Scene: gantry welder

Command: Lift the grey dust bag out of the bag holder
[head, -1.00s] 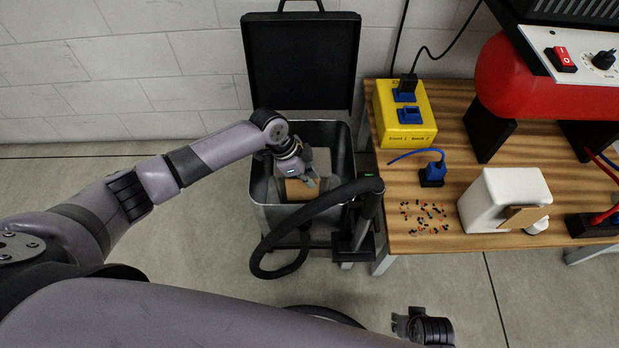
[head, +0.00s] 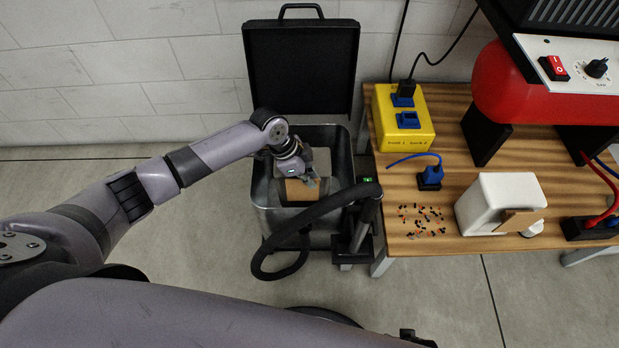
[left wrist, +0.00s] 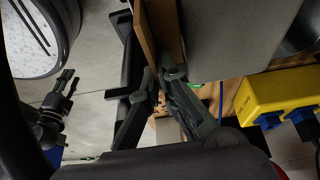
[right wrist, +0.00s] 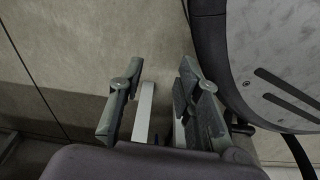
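The grey dust bag (head: 321,160) with its brown card collar (head: 300,191) is inside the open metal bag holder (head: 290,220). My left gripper (head: 311,181) reaches down into the holder at the collar. In the left wrist view, the fingers (left wrist: 161,78) close together on the thin brown collar plate (left wrist: 151,35), with the grey bag (left wrist: 235,30) beside it on the right. Whether the bag's bottom is off the holder floor is hidden. My right gripper (right wrist: 158,95) is open and empty, low over the floor; only a bit shows at the head view's bottom edge.
The raised black lid (head: 300,70) stands behind the holder. A black hose (head: 310,215) arches across its front right. The wooden bench (head: 440,185) close on the right carries a yellow socket box (head: 420,135), a white block (head: 495,200) and a red machine (head: 540,95). Left floor is clear.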

